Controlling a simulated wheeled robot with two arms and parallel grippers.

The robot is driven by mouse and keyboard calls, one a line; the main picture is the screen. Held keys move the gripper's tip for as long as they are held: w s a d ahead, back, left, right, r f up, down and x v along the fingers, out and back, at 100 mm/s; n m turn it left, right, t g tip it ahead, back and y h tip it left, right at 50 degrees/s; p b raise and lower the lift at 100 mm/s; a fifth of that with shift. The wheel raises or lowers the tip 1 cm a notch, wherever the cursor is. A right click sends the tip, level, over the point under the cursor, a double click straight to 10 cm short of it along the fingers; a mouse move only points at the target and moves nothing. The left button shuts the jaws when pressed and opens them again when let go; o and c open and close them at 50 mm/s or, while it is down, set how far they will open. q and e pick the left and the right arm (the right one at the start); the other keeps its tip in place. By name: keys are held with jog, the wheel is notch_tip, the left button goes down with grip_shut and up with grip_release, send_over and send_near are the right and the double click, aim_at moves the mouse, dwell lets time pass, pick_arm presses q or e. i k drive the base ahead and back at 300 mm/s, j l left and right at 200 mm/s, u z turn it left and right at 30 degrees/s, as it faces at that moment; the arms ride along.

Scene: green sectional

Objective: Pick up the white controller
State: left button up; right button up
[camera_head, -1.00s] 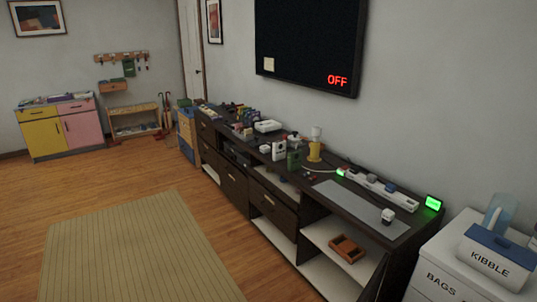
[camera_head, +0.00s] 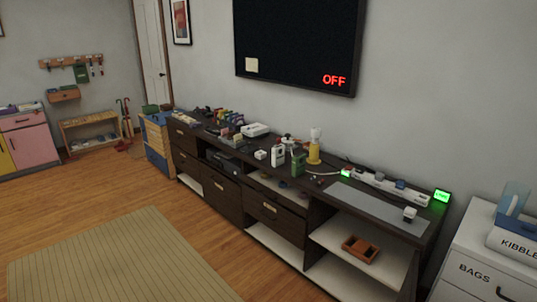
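A long dark wooden media console (camera_head: 285,232) stands along the wall with many small items on top. Several of these items are white: a low white box (camera_head: 255,130), a small white block (camera_head: 260,155), an upright white device (camera_head: 278,156) and a small white item (camera_head: 409,214) on the grey mat. They are too small for me to tell which, if any, is the white controller. No gripper or arm of mine is in view.
A green item (camera_head: 298,164) and a yellow stand (camera_head: 315,150) are on the console. A long white strip (camera_head: 388,187) lies at its back right. A white cabinet (camera_head: 480,272) stands at the right. Wooden floor (camera_head: 180,200) and a beige rug (camera_head: 110,262) lie in front.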

aim_at(277, 152)
jog(key=i+j, duration=0.6)
jog(key=i+j+z, duration=0.1)
jog(key=i+j, duration=0.45)
jog(key=j, duration=0.25)
jog(key=i+l, duration=0.1)
jog(key=i, duration=0.75)
jog(key=i+l+z, duration=0.1)
jog(key=i, duration=0.75)
jog(key=i+l, duration=0.35)
jog(key=i, duration=0.15)
